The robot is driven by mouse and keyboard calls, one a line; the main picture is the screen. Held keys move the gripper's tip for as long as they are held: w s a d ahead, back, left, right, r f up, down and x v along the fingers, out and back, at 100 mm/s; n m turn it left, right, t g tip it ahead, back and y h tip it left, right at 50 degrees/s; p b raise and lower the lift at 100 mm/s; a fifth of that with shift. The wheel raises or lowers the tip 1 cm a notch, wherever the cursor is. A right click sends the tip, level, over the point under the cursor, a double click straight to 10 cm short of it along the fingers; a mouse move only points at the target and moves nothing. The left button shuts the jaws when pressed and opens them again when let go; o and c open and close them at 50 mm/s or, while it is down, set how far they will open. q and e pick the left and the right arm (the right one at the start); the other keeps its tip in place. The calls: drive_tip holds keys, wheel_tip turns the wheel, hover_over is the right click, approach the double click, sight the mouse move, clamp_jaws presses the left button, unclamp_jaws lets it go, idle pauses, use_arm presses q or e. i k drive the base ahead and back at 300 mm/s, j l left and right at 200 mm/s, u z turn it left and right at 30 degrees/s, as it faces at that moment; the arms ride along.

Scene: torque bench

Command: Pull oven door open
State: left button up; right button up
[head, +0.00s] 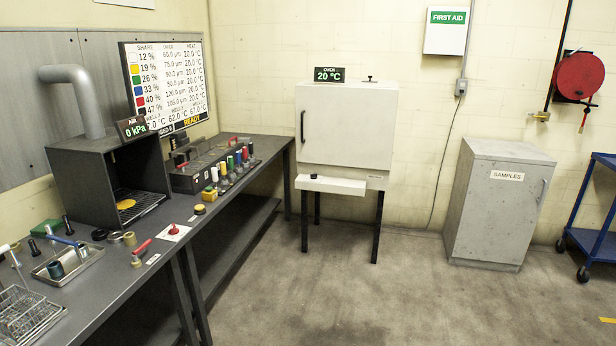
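The oven (380,104) is a pale box on dark legs against the back wall, at the middle of the head view. Its door (350,132) is shut and faces the room. A dark vertical door handle (303,126) is near the door's left edge. A small display on top (330,74) reads 20 °C. A light ledge (331,185) with a small dark knob sticks out below the door. Neither of my grippers shows in this view.
A dark workbench (222,212) with several tools and a fume box (95,190) runs along the left. A grey samples cabinet (484,215) and a blue cart (598,240) stand right. The floor (370,300) before the oven is clear.

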sight(341, 126)
drive_tip(key=i, duration=1.9)
